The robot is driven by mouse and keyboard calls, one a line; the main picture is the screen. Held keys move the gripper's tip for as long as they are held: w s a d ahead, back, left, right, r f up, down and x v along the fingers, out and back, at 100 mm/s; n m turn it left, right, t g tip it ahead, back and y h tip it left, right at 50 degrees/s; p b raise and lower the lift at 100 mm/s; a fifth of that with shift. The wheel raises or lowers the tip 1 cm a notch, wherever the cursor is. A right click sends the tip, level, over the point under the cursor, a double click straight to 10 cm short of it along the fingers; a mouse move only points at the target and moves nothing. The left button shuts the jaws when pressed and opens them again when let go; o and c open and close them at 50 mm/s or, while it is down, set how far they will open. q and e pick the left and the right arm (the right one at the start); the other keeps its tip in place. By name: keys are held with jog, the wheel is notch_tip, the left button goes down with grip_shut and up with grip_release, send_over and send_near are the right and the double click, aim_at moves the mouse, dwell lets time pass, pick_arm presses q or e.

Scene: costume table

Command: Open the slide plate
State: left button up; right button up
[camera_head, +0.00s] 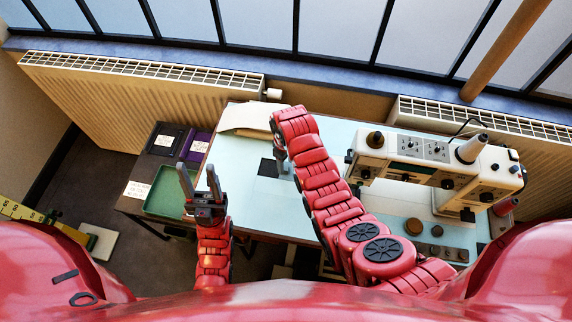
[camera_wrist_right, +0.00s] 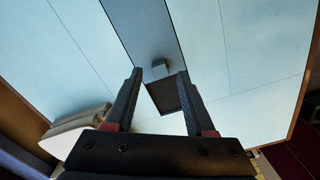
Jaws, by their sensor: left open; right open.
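The slide plate (camera_wrist_right: 140,22) is a grey strip set in the pale blue table top, with a small raised grey tab (camera_wrist_right: 160,66) near its end. A dark square (camera_wrist_right: 163,97) adjoins that end; it also shows in the head view (camera_head: 267,168). In the head view my right arm hides most of the plate. My right gripper (camera_wrist_right: 159,72) is open and empty, pointing down over the plate, with the tab between its fingertips in the picture. I cannot tell whether they touch it. My left gripper (camera_head: 199,175) is open and empty, left of the table.
A cream sewing machine (camera_head: 440,160) stands on the right of the table (camera_head: 235,190). Folded cream cloth (camera_head: 252,118) lies at the back. A green tray (camera_head: 165,190) is left of the table. Radiators (camera_head: 140,95) line the wall.

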jog(key=shift+f, duration=0.95)
grip_shut()
dwell(0.9)
